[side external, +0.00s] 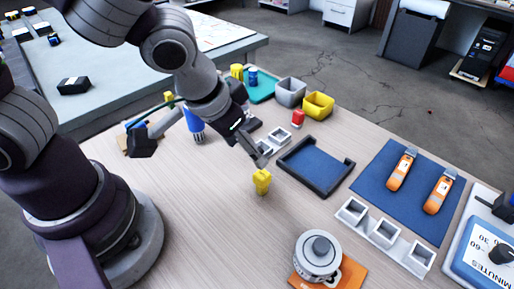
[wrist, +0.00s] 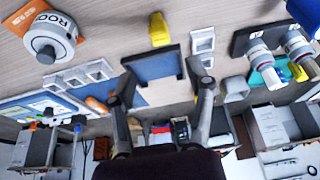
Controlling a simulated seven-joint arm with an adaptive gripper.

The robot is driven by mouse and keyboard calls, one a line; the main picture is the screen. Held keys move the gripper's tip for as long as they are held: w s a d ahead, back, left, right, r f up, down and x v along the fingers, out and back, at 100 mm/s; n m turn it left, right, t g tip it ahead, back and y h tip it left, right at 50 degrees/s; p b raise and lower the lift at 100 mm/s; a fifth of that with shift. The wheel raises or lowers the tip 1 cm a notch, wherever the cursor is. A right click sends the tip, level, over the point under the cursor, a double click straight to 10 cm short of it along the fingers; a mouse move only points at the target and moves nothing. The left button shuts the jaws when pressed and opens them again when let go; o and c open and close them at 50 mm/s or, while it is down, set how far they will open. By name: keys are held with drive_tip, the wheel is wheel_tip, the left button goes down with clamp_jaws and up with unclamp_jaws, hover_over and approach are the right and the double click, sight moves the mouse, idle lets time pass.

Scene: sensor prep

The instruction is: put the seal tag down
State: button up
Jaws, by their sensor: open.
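A yellow piece, which looks like the seal tag (side external: 262,182), is on the bare wood table in front of the dark tray with the blue floor (side external: 316,166). In the wrist view the yellow piece (wrist: 159,30) is at the top, beyond the fingertips and apart from them. My gripper (side external: 257,151) is just above and behind the yellow piece in the side view. In the wrist view my gripper (wrist: 166,82) has its two fingers spread, with nothing held between them. The dark tray (wrist: 152,67) shows between and beyond the fingers.
A lidded pot (side external: 318,257) stands on an orange mat at the front. A white divided holder (side external: 385,232) and a blue mat (side external: 418,210) with two orange tools lie at the right. Grey (side external: 290,92) and yellow (side external: 318,104) bins stand behind. The front-left table is clear.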

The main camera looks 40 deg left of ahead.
drive_tip(key=s+a+r+t, duration=0.1)
drive_tip(key=s+a+r, duration=0.3)
drive_tip(key=a+r, duration=0.4)
drive_tip(key=shift+s+a+r, duration=0.25)
drive_tip(key=shift+s+a, duration=0.1)
drive_tip(key=shift+a, duration=0.65)
